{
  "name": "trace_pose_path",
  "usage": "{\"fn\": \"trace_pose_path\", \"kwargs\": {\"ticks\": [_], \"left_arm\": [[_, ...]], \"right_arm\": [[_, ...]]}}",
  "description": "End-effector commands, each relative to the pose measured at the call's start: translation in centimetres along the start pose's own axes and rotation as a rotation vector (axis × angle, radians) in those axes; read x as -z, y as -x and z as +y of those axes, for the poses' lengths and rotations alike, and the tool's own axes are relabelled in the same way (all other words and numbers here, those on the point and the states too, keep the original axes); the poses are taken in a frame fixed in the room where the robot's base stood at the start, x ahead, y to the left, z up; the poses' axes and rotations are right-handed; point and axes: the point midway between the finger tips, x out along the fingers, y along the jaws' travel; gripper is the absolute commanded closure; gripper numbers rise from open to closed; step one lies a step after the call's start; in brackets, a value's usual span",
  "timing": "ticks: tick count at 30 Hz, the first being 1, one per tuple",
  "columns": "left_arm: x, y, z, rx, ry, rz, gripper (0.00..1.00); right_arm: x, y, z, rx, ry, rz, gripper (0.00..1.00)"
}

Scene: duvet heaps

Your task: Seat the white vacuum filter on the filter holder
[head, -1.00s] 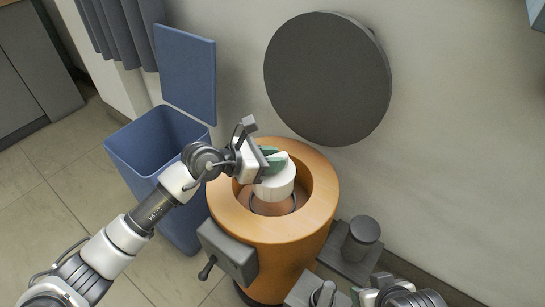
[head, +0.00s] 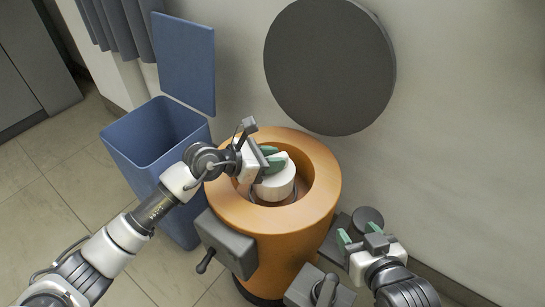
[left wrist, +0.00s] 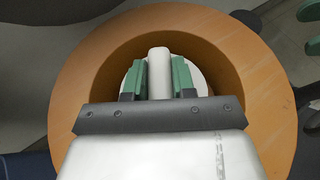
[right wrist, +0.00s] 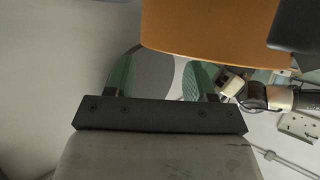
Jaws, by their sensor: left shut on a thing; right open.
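The white vacuum filter (head: 276,184) is a short round cylinder with a raised grip on top. It is inside the opening of the orange drum (head: 318,225). My left gripper (head: 274,160) is shut on the filter's grip from above; the left wrist view shows the grip (left wrist: 158,62) between the green fingers. A dark ring (head: 256,199), perhaps the filter holder, shows partly below the filter. I cannot tell whether they touch. My right gripper (head: 360,235) is open and empty, right of the drum; its spread fingers show in the right wrist view (right wrist: 160,80).
A blue bin (head: 150,150) with its lid up stands left of the drum. A large dark disc (head: 330,65), perhaps a lid, stands behind it by the wall. A grey block with a crank (head: 225,245) juts from the drum's front. A grey cylinder (head: 367,217) stands near my right gripper.

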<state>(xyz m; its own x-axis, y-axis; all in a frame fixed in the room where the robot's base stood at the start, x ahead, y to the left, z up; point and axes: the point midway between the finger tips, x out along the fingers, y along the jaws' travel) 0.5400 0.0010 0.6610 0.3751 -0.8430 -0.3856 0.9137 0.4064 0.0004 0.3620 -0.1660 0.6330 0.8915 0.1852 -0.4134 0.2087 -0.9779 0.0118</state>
Motion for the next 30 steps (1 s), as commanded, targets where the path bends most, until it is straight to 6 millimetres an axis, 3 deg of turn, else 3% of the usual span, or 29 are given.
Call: {"fn": "trace_pose_path", "kwargs": {"ticks": [12, 30], "left_arm": [[1.1, -0.5, 0.0, -0.001, 0.001, -0.001, 1.0], [1.1, -0.5, 0.0, -0.001, 0.0, -0.001, 1.0]], "right_arm": [[2.7, -0.4, -0.5, 0.012, -0.001, 0.201, 0.45], [3.0, -0.3, -0.5, 0.012, -0.001, 0.217, 0.45]]}}
